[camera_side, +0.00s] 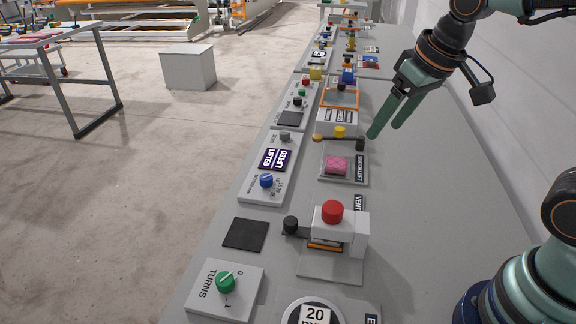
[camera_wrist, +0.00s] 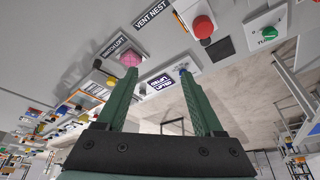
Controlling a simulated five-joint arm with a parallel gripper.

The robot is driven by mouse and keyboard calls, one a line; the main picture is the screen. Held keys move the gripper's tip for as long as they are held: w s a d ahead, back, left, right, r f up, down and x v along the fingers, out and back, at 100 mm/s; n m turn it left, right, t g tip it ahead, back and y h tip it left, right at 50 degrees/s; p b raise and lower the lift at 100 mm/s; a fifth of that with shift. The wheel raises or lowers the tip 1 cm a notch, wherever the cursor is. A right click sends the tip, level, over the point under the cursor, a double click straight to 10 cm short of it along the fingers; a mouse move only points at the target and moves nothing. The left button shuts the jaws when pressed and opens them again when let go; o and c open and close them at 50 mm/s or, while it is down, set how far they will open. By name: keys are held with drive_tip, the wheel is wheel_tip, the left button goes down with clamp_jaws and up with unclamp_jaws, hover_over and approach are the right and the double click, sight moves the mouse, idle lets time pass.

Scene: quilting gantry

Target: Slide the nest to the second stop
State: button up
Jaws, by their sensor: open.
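A white block with a red button (camera_side: 332,211) stands on a grey plate (camera_side: 330,266) by a label starting "VENT". The wrist view shows the label "VENT NEST" (camera_wrist: 152,14) near the red button (camera_wrist: 202,27). A dark bar with a black knob (camera_side: 291,224) sticks out to its left, and an orange strip (camera_side: 325,247) shows low on its front. I cannot tell which part is the nest or where its stops are. My gripper (camera_side: 385,130) is open and empty, raised beyond the block and right of the pink pad; its fingers (camera_wrist: 157,72) also show in the wrist view.
A pink quilted pad (camera_side: 337,165) sits on a small plate, with a yellow-knobbed lever (camera_side: 340,132) behind it. The "TURNS" dial (camera_side: 225,282) and a dark square (camera_side: 246,234) lie at the left. Bench right of the pad is clear; panels line its left edge.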

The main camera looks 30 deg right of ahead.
drive_tip(key=w+a+f+g, duration=0.2)
drive_tip(key=w+a+f, duration=0.2)
drive_tip(key=w+a, duration=0.25)
drive_tip(key=g, duration=0.2)
approach(291, 220)
drive_tip(key=shift+n, duration=0.4)
drive_tip(key=f, duration=0.9)
drive_tip(key=shift+w+a, duration=0.15)
drive_tip(key=shift+a, duration=0.1)
clamp_jaws()
drive_tip(key=shift+r, duration=0.1)
